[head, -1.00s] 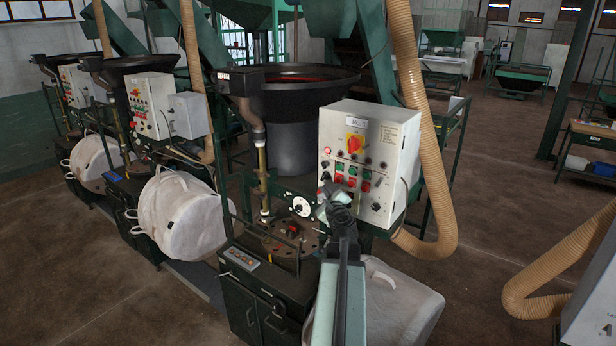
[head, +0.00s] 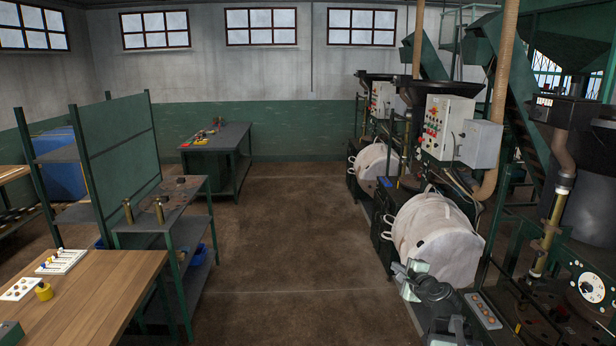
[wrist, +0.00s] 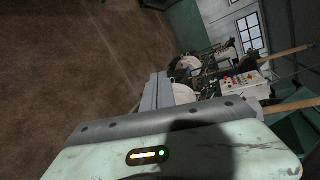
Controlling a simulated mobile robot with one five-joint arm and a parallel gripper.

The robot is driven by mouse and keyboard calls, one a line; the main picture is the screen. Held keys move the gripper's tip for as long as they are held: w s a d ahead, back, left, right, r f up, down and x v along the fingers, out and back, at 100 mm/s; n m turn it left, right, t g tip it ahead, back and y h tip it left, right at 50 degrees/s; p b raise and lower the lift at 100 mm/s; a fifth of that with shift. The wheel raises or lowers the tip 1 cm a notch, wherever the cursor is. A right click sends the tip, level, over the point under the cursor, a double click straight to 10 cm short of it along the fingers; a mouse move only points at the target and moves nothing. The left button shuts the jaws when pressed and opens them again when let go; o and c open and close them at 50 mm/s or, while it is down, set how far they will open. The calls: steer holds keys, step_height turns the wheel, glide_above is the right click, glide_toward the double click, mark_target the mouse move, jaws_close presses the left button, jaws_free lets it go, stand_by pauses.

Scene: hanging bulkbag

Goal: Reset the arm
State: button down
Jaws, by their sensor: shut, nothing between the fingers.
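My gripper (head: 408,278) shows at the lower right of the head view, at the end of my dark and pale green arm. It is shut and holds nothing. It is in front of a white bulk bag (head: 437,240) with loops, apart or touching I cannot tell. In the wrist view my gripper (wrist: 158,92) points over the floor towards the row of machines, with its pale housing filling the bottom. A second white bag (head: 376,161) hangs farther back.
Machines with a control box (head: 447,128) line the right side. A wooden table (head: 95,290) with small parts and a green shelf rack (head: 170,205) stand on the left. A dark workbench (head: 217,140) is at the back. The brown floor (head: 285,240) between is clear.

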steer(key=s+a+f+n+g+y+b, duration=0.1)
steer(key=s+a+f+n+g, duration=0.2)
steer(key=a+f+n, duration=0.5)
steer(key=s+a+f+n+g+y+b, duration=0.2)
steer(key=s+a+f+g, duration=0.15)
steer(key=a, duration=0.85)
steer(key=s+a+f+n+g, duration=0.2)
steer(key=s+a+f+n, duration=0.1)
steer(key=f, duration=0.2)
steer(key=s+d+f+n+g+h, duration=0.2)
steer(key=s+d+n, duration=0.1)
steer(key=s, duration=0.3)
steer(key=s+d+f+n+g+h, duration=0.2)
steer(key=s+d+n+g+h, duration=0.1)
steer(key=s, duration=0.3)
steer(key=shift+s+d+n+g, duration=0.3)
steer(key=shift+d+g, duration=0.05)
steer(key=shift+d, duration=0.35)
